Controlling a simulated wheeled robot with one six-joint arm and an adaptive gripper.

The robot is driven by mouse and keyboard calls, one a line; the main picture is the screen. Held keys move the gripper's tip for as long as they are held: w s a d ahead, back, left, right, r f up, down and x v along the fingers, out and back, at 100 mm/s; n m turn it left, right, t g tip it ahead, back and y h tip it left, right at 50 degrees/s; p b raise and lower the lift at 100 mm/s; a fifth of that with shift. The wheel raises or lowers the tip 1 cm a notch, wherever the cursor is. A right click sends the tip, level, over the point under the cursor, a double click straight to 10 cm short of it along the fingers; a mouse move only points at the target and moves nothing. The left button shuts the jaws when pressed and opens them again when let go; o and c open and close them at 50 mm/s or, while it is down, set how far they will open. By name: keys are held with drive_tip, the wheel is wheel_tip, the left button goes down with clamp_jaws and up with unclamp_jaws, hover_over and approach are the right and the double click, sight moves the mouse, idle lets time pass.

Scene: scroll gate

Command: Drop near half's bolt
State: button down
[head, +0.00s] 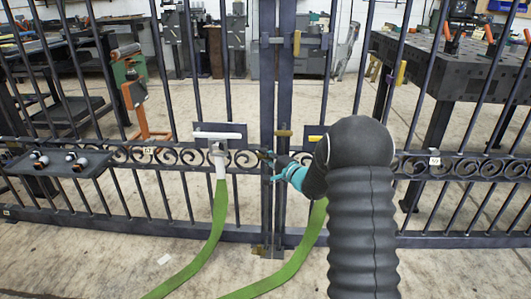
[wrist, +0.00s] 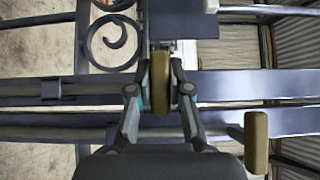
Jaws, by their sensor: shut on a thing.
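The scroll gate is dark metal, and its two halves meet at upright posts (head: 284,100) in the middle of the head view. My gripper (head: 268,166) is at these posts, at about the height of the scroll band. In the wrist view my gripper (wrist: 161,90) is shut on a tan bolt handle (wrist: 161,70), which stands between the fingertips. A second tan handle (wrist: 256,140) is apart from the fingers at lower right. In the head view a brass-coloured handle (head: 284,133) shows just above my gripper. Brass-coloured hardware (head: 260,250) sits at the foot of the posts.
A white T-shaped handle (head: 218,136) with a green strip (head: 215,225) is left of the posts. Another green strip (head: 290,268) runs partly behind my arm. A small shelf with knobs (head: 58,162) is at left. Benches stand behind the gate bars. Front floor is mostly clear.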

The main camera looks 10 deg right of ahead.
drive_tip(key=shift+f, duration=0.3)
drive_tip(key=c, duration=1.1)
unclamp_jaws()
drive_tip(key=v, duration=1.2)
